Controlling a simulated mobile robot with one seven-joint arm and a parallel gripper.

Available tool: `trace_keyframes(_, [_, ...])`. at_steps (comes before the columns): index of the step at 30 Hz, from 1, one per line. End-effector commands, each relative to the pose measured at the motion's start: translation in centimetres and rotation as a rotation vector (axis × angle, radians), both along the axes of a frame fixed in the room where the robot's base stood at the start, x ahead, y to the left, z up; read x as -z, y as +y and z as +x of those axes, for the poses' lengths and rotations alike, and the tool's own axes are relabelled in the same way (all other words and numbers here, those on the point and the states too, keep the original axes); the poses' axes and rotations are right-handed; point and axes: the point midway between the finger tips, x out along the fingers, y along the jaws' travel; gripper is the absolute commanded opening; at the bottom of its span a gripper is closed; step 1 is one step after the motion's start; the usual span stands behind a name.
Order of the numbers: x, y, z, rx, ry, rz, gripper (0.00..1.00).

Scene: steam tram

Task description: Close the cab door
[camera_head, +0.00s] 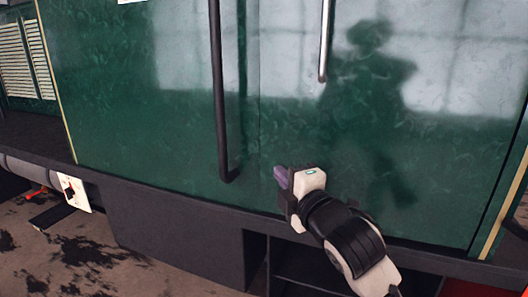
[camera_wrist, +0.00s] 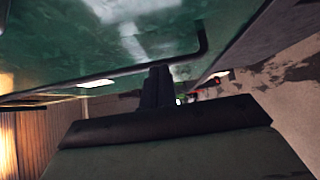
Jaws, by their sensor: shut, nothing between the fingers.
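The cab side is a large dark green panel with a faint vertical seam near its middle. I take the part right of the seam, with a silver upright handrail (camera_head: 324,45), to be the cab door (camera_head: 420,150). It looks about flush with the panel beside it; I cannot tell whether a small gap is left. My gripper (camera_head: 281,177) is shut and empty, low in front of the green surface, just right of a black upright handrail (camera_head: 218,90). The wrist view shows my shut fingers (camera_wrist: 157,85) close to the black rail (camera_wrist: 120,72); contact is unclear.
A dark sill (camera_head: 170,200) runs under the green side, with a dark step opening below my arm. A white plate with a red and black part (camera_head: 73,192) hangs at the left. Louvred slats (camera_head: 22,62) are at far left. The stained floor lies below.

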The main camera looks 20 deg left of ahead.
Motion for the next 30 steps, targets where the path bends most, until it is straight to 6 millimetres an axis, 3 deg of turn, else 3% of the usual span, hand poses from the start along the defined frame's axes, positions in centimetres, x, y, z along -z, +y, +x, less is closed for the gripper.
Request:
trace_keyframes(7, [0.4, 1.5, 0.8, -0.021, 0.023, -0.018, 0.0])
trace_keyframes(19, [0.2, 7.4, 6.6, -0.02, 0.022, -0.016, 0.0])
trace_keyframes(24, [0.3, 7.2, 9.3, -0.016, 0.022, -0.015, 0.0])
trace_keyframes(30, [0.5, 7.2, 10.6, -0.017, 0.021, -0.016, 0.0])
